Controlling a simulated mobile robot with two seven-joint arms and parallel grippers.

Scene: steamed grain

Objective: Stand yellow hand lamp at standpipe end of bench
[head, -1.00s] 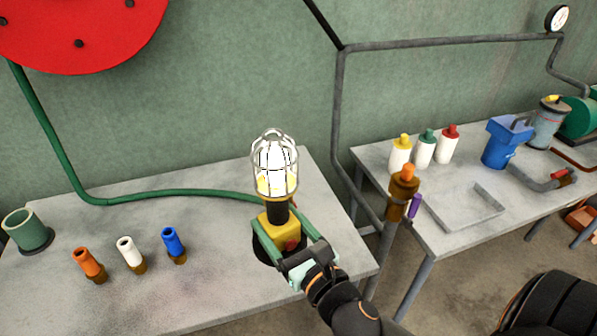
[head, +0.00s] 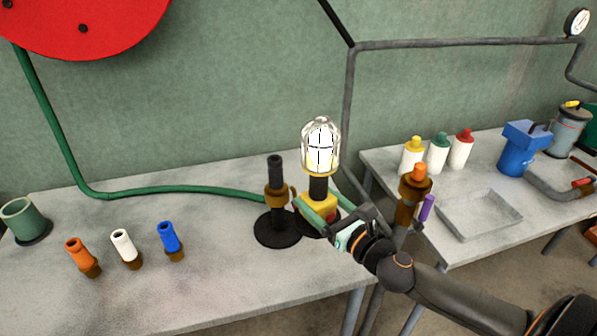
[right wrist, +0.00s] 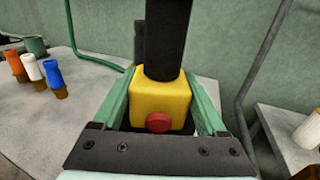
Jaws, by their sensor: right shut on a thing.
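The yellow hand lamp (head: 318,207) is upright near the right end of the left bench (head: 200,285), beside the brown standpipe (head: 408,205) with its orange top. It has a yellow block body with a red button, a black neck and a lit bulb in a wire cage. My right gripper (head: 322,212) is shut on the yellow body, its green fingers on either side, as the right wrist view (right wrist: 160,105) also shows. A black disc shows under the lamp; I cannot tell whether it touches the bench. My left gripper is not in view.
A black nozzle (head: 276,180) on a round base stands close left of the lamp, at the green hose's end. Orange, white and blue nozzles (head: 122,248) and a green cup (head: 24,220) stand farther left. Bottles and a tray (head: 480,216) are on the right bench.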

